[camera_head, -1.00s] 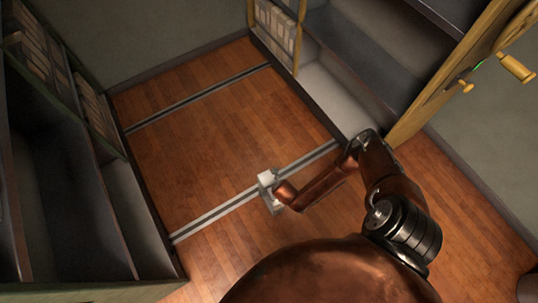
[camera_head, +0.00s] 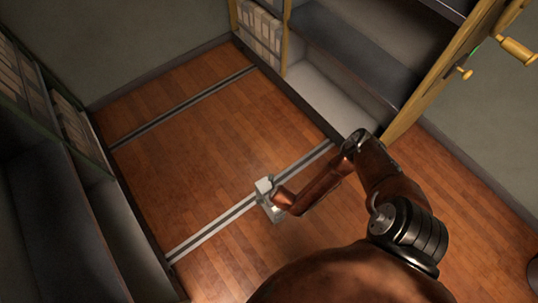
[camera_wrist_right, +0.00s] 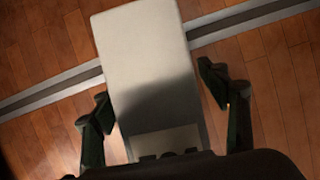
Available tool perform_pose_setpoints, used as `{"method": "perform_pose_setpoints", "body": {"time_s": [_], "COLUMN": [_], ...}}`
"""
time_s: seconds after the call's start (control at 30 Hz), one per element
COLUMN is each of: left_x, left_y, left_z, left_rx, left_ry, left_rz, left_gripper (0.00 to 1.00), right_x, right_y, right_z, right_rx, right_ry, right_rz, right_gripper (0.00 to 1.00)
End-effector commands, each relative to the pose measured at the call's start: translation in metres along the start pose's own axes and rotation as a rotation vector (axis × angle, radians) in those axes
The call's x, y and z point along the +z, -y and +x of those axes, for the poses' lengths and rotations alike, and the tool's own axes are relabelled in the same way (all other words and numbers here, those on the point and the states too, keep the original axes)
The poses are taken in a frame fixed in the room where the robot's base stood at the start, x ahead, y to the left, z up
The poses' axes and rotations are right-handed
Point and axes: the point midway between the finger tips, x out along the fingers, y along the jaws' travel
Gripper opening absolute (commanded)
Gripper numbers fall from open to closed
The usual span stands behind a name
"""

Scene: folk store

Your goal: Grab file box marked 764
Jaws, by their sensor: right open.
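A pale, box-shaped object (camera_head: 264,186), probably a file box, is at the end of my right arm in the head view, above the floor. In the right wrist view this box (camera_wrist_right: 150,62) lies between the two dark fingers of my right gripper (camera_wrist_right: 158,95) and extends beyond their tips. The fingers are apart, one close to each side of it. Whether they touch it I cannot tell. No number is legible on it. More pale file boxes stand on the far shelf (camera_head: 262,30) and the left shelf (camera_head: 70,125). Their labels are unreadable. My left gripper is not in view.
Shelving (camera_head: 345,60) with a yellow handle (camera_head: 515,50) stands at the upper right. A dark shelf unit (camera_head: 50,210) lines the left. Metal rails (camera_head: 225,222) cross the wooden floor (camera_head: 200,150), which is clear between the units.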

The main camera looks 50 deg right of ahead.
Motion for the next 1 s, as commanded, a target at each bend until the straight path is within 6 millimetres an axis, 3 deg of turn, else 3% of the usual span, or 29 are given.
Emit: {"method": "perform_pose_setpoints", "body": {"time_s": [0.87,1.0], "left_x": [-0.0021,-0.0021], "left_y": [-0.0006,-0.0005], "left_z": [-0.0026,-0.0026], "left_rx": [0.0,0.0], "left_ry": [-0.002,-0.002], "left_rz": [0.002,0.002], "left_gripper": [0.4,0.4], "right_x": [-0.0015,-0.0017], "right_y": [0.0001,0.0001], "right_z": [0.0042,0.0042], "right_rx": [0.0,0.0], "right_ry": [0.001,0.0], "right_rz": [0.0,0.0], "right_gripper": [0.68,0.6]}}
